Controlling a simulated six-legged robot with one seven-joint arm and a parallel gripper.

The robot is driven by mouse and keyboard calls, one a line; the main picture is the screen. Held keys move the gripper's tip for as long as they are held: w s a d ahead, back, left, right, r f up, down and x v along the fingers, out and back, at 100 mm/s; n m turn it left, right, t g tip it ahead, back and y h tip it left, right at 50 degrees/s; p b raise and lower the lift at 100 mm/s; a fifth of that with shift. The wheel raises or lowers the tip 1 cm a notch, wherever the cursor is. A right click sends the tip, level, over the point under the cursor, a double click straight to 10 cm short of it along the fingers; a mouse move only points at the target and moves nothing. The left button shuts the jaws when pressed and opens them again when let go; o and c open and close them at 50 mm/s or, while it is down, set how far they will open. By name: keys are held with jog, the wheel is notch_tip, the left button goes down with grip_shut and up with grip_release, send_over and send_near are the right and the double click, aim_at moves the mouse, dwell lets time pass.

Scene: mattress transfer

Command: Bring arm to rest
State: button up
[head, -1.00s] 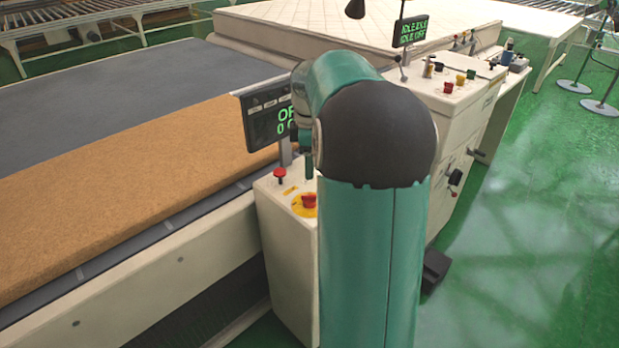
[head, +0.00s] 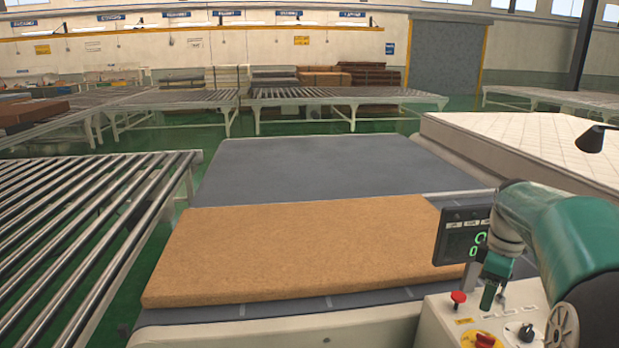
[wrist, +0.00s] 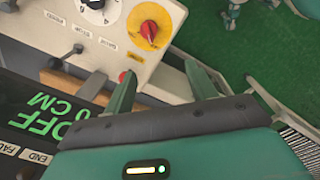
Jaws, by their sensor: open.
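My teal arm (head: 565,235) is bent at the right of the head view, and its gripper (head: 495,290) points down above the white control box (head: 440,318). In the wrist view my gripper (wrist: 158,78) has its two green fingers apart with nothing between them. The control box panel (wrist: 105,55) lies beyond the fingertips, with a red knob on a yellow disc (wrist: 149,28) and a dial (wrist: 97,8). I cannot tell how far the fingertips are from the panel.
A brown mattress slab (head: 300,250) lies on the grey conveyor bed (head: 330,165). A display (head: 462,238) stands close beside my gripper, and a red button (head: 458,298) sits below it. A roller conveyor (head: 70,230) is at left. A white quilted mattress (head: 520,140) is at right.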

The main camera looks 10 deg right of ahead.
jog(key=s+a+r+m+t+h, duration=0.1)
jog(key=s+a+r+m, duration=0.15)
jog(key=a, duration=0.55)
jog(key=s+a+r+m+t, duration=0.15)
jog(key=s+a, duration=0.25)
jog(key=a, duration=0.5)
jog(key=s+a+f+m+t+y, duration=0.1)
jog(key=s+a+f+m+t, duration=0.2)
jog(key=s+a, duration=0.7)
jog(key=shift+a+f+m, duration=0.3)
jog(key=shift+f+m, duration=0.1)
jog(key=shift+m, duration=0.5)
jog(key=shift+c, duration=0.3)
jog(key=c, duration=0.3)
jog(key=shift+s+d, duration=0.1)
jog(key=shift+c, duration=0.4)
